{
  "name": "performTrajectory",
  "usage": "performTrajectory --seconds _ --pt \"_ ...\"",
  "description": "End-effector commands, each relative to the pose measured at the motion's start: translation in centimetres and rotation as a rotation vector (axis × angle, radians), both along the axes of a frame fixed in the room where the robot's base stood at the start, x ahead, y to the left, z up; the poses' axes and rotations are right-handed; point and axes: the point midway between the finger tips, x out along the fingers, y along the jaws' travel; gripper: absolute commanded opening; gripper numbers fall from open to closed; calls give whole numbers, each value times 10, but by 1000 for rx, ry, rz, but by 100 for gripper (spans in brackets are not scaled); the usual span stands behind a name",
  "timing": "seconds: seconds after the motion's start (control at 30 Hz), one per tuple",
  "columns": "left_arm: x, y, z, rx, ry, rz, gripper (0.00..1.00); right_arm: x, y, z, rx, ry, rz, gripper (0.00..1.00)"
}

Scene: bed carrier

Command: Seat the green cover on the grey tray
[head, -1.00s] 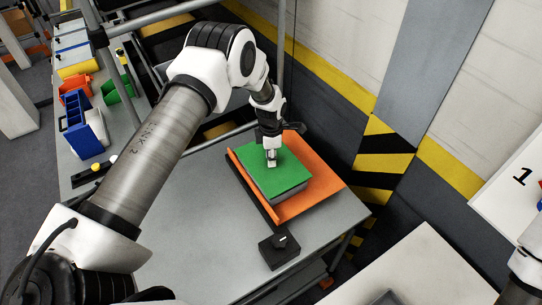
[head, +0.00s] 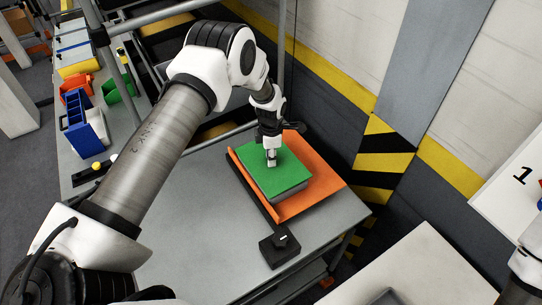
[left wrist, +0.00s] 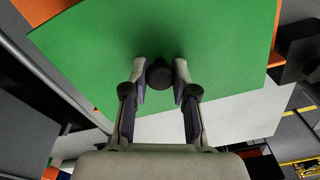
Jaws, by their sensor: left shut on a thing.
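The green cover (head: 288,171) is a flat plate with a small dark knob (left wrist: 159,73) on top. My left gripper (head: 271,160) is shut on this knob, pointing down from above. The grey tray (head: 283,197) lies beneath the cover and shows as a thin edge along the front in the head view. I cannot tell whether the cover touches the tray all round. My right gripper is not in view.
An orange base plate (head: 326,184) lies under the tray on the grey table (head: 185,220). A black block (head: 280,247) stands in front of it. Coloured bins (head: 80,120) stand on the left bench. A striped wall is behind; the table's front left is clear.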

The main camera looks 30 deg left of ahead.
Motion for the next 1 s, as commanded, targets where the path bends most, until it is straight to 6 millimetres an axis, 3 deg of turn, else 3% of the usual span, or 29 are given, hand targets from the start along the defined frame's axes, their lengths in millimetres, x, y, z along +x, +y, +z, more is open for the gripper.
performTrajectory --seconds 0.67,0.7,0.77,1.0 --pt "0 0 -18 0 0 0 0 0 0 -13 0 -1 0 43" --pt "0 0 -18 1 -1 0 34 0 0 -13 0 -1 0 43" --pt "0 0 -17 1 -1 0 55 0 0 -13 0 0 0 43" --pt "0 0 -18 0 0 0 56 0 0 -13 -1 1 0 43"
